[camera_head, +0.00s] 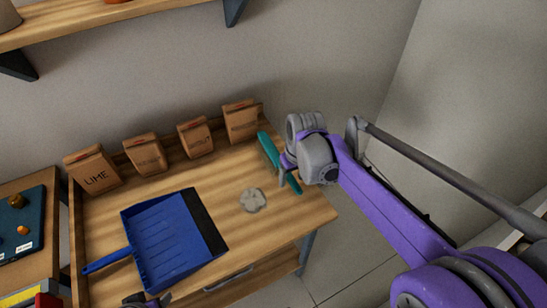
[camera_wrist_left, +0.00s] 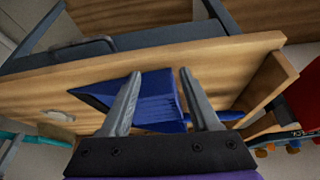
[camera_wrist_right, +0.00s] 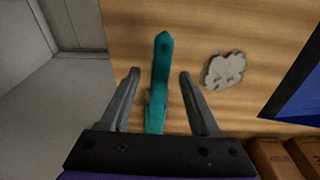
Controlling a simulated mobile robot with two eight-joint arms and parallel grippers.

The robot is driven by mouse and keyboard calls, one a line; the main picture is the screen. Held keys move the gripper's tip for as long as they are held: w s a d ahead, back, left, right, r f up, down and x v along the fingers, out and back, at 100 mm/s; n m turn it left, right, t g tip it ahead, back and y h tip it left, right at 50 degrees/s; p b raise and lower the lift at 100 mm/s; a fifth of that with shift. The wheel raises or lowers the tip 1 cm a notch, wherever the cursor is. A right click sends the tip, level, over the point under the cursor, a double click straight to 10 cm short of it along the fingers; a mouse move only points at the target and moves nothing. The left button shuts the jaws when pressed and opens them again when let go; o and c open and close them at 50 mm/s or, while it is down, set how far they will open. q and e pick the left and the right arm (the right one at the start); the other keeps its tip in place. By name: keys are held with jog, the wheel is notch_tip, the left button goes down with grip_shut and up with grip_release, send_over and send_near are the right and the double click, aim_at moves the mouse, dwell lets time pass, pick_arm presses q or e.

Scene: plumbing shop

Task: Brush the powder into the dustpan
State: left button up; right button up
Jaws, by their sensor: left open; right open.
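The grey powder (camera_head: 253,199) lies in a small patch on the wooden table, right of the blue dustpan (camera_head: 172,243). The powder also shows in the right wrist view (camera_wrist_right: 224,70). The teal brush (camera_head: 267,147) lies near the table's right end. My right gripper (camera_head: 287,178) is over it, and in the right wrist view the brush (camera_wrist_right: 158,80) runs between the open fingers (camera_wrist_right: 158,85). I cannot tell whether they touch it. My left gripper (camera_wrist_left: 160,85) is open and empty, with the dustpan (camera_wrist_left: 155,100) beyond its fingers. In the head view only a bit of it shows at the bottom edge.
Several brown paper bags (camera_head: 92,170), one marked LIME, stand along the table's back edge. A shelf (camera_head: 90,18) hangs on the wall above. Another bench with a dark teal mat (camera_head: 22,235) is at the left. Bare tabletop surrounds the powder.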

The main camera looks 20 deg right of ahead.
jog(key=shift+w+f, duration=0.1)
jog(key=shift+f, duration=0.35)
jog(key=shift+c, duration=0.3)
grip_shut()
dwell(0.7)
jog(key=shift+r, duration=0.1)
